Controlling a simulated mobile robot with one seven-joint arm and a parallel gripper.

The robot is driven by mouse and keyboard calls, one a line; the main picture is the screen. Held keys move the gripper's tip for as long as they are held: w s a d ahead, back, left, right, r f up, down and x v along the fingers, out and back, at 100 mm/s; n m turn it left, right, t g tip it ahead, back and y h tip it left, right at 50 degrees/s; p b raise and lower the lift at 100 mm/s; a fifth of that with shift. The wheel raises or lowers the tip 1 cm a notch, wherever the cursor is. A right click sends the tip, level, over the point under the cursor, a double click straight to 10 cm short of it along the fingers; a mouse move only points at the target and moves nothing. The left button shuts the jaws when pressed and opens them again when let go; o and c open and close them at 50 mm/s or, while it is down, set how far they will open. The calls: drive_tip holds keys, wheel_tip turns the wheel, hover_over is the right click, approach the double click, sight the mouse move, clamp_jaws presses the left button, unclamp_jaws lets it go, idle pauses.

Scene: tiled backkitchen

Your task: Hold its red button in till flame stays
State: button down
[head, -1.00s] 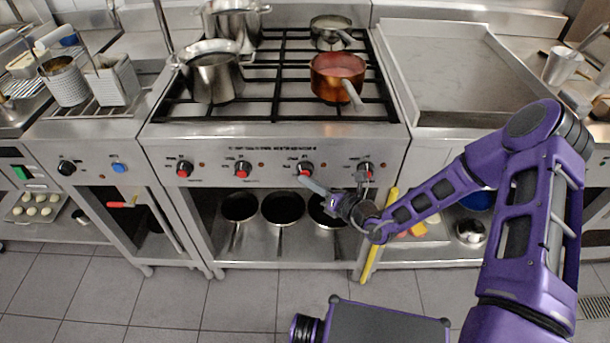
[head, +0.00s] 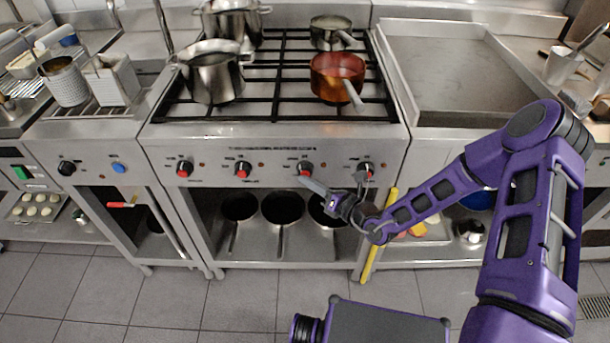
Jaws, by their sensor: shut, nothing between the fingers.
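The range front carries a row of black knobs with red faces. The third knob from the left (head: 305,168) shows its red face just above the tip of my gripper (head: 303,179). My gripper's light, slim fingers are shut and point up and left at this knob's lower edge. I cannot tell whether they touch or press the red part. No flame is visible under the copper pan (head: 338,76) on the front right of the hob.
Steel pots (head: 212,72) stand on the left of the hob, and a small saucepan (head: 331,32) stands behind the copper pan. The rightmost knob (head: 365,169) is close to my wrist. A yellow bar (head: 379,236) stands upright by the open shelf.

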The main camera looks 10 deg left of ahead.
drive_tip(key=shift+s+d+p, duration=0.2)
drive_tip(key=shift+s+p, duration=0.1)
drive_tip(key=shift+s, duration=0.45)
drive_tip(key=shift+s, duration=0.1)
drive_tip(key=s+p, duration=0.1)
drive_tip(key=s, duration=0.1)
drive_tip(key=s+d, duration=0.1)
drive_tip(key=s, duration=0.1)
drive_tip(key=shift+s+p, duration=0.3)
drive_tip(key=shift+p, duration=0.05)
